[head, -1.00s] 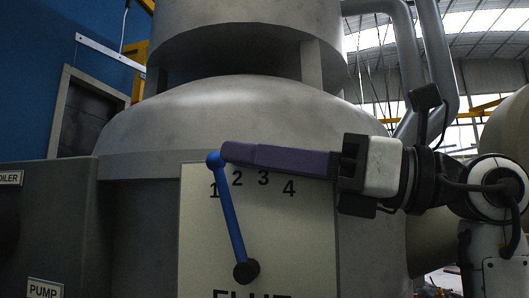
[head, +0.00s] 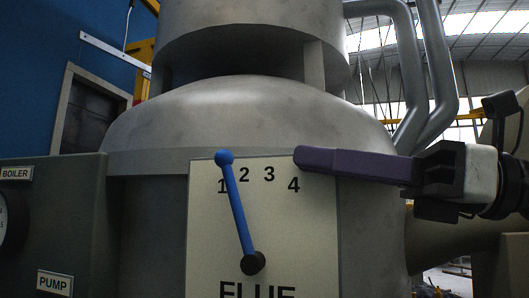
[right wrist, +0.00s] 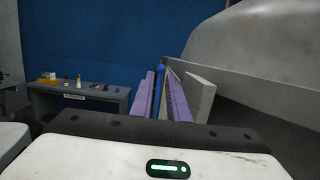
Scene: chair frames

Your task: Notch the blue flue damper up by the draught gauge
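The blue flue damper lever (head: 238,212) stands on the pale FLUE plate (head: 300,240), pivoted at a dark hub. It leans slightly left, its knob above the numerals, with its arm at the numeral 1. My right gripper (head: 302,159) reaches in from the right, with its purple fingertips near the numeral 4, clear of the lever. In the right wrist view its two fingers (right wrist: 162,82) are apart, and the blue lever (right wrist: 160,76) shows between them, farther off. My left gripper is not in view.
A grey box labelled BOILER and PUMP (head: 70,215) stands at the left, with a round dial (head: 8,220) cut off by the picture edge. The large grey vessel (head: 250,115) rises behind the plate. In the right wrist view a labelled bench (right wrist: 85,98) stands farther away.

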